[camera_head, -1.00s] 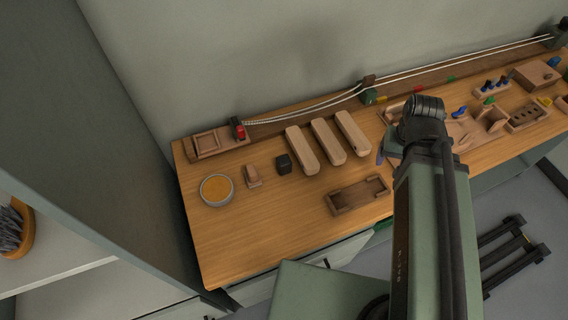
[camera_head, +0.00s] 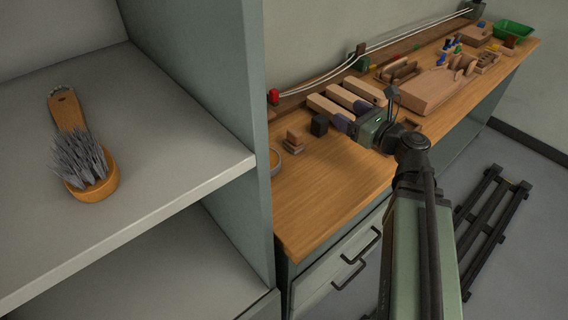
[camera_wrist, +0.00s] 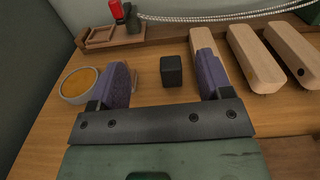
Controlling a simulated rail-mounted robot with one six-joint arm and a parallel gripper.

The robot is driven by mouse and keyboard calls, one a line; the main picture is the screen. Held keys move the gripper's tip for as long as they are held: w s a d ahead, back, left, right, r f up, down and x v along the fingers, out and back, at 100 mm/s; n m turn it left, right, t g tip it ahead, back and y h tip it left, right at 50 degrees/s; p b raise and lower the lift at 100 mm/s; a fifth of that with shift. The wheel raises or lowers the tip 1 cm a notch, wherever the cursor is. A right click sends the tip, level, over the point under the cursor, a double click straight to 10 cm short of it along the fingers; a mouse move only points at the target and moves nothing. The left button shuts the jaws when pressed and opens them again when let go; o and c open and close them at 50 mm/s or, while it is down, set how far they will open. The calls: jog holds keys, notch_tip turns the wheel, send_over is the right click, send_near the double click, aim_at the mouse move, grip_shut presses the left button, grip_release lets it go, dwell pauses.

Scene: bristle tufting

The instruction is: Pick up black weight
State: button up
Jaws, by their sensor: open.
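The black weight (camera_head: 319,125) is a small dark block standing on the wooden bench. In the wrist view the black weight (camera_wrist: 171,71) shows beyond the fingertips, between the two fingers and a little right of their middle. My gripper (camera_head: 348,114) is over the bench, to the right of the weight in the head view. In the wrist view my gripper (camera_wrist: 162,72) is open and empty, its two purple-grey fingers spread apart. The weight looks apart from both fingers.
A bowl with orange contents (camera_wrist: 80,84) stands left, with a small wooden block (camera_head: 295,138) beside the weight. Several long wooden blocks (camera_wrist: 254,58) lie to the right. A wooden tray (camera_wrist: 110,36) is behind. A shelf (camera_head: 170,150) holding a brush (camera_head: 83,150) stands left of the bench.

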jog(key=b, duration=0.9)
send_near(325, 122)
jog(key=shift+w+a+f+m, duration=0.35)
jog(key=shift+w+f+m, duration=0.05)
jog(key=shift+w+f, duration=0.25)
jog(key=shift+w+a+r+p, duration=0.3)
jog(key=shift+w+r+p, duration=0.1)
jog(key=shift+r+p, duration=0.25)
jog(key=x, duration=0.6)
jog(key=shift+w+a, duration=0.2)
jog(key=shift+c, duration=0.4)
grip_shut()
